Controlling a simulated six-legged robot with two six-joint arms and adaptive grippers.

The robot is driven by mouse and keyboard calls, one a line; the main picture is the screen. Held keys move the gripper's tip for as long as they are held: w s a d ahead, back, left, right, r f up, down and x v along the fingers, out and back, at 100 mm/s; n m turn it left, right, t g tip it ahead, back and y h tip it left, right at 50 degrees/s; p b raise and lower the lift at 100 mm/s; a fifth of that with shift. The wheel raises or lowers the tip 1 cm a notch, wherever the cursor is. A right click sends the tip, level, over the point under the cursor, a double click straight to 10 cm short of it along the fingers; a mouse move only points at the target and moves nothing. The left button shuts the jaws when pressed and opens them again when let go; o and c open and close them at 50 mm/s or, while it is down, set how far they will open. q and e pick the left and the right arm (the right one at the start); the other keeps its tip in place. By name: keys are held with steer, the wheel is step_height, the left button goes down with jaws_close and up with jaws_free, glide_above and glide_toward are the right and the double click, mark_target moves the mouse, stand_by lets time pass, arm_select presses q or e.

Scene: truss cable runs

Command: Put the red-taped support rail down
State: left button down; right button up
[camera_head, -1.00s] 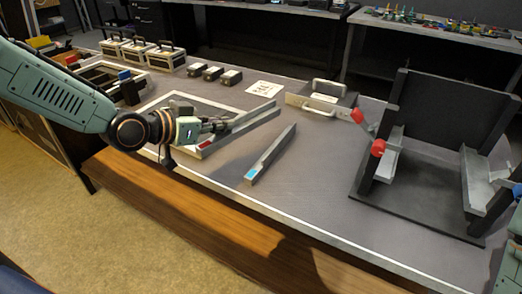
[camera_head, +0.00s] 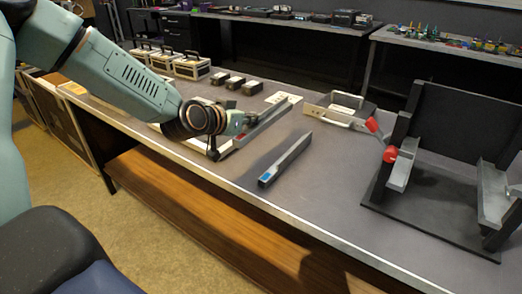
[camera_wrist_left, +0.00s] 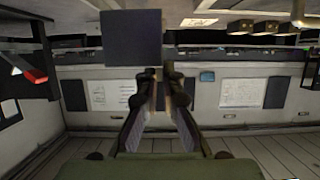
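The red-taped support rail (camera_head: 266,122) is a long grey angled bar lying slantwise by the right side of a pale-edged tray on the bench. My left gripper (camera_head: 249,119) is just above and in front of the rail in the head view. In the left wrist view its fingers (camera_wrist_left: 158,80) stand close together with a narrow gap, and I see nothing between them. That view is upside down and does not clearly show the rail. My right gripper is not clearly in view.
A blue-taped rail (camera_head: 286,160) lies to the right on clear bench. A grey case with a handle (camera_head: 338,112), small black blocks (camera_head: 234,83) and a paper (camera_head: 280,97) are behind. A dark fixture (camera_head: 445,125) with red clamp handles (camera_head: 390,155) stands at the right.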

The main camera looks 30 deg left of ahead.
arm_select(q)
steer(key=f, duration=0.2)
steer(key=f+b, duration=0.2)
steer(key=f, duration=0.1)
steer(key=shift+w+a+f, duration=0.1)
steer(key=shift+a+f, duration=0.25)
steer(key=f+b, duration=0.2)
steer(key=shift+d+f, duration=0.2)
steer(key=shift+f, duration=0.4)
steer(key=shift+a, duration=0.1)
steer(key=c, duration=1.5)
jaws_free()
steer(key=shift+f, duration=0.2)
steer(key=shift+c, duration=0.2)
steer(key=shift+r, duration=0.1)
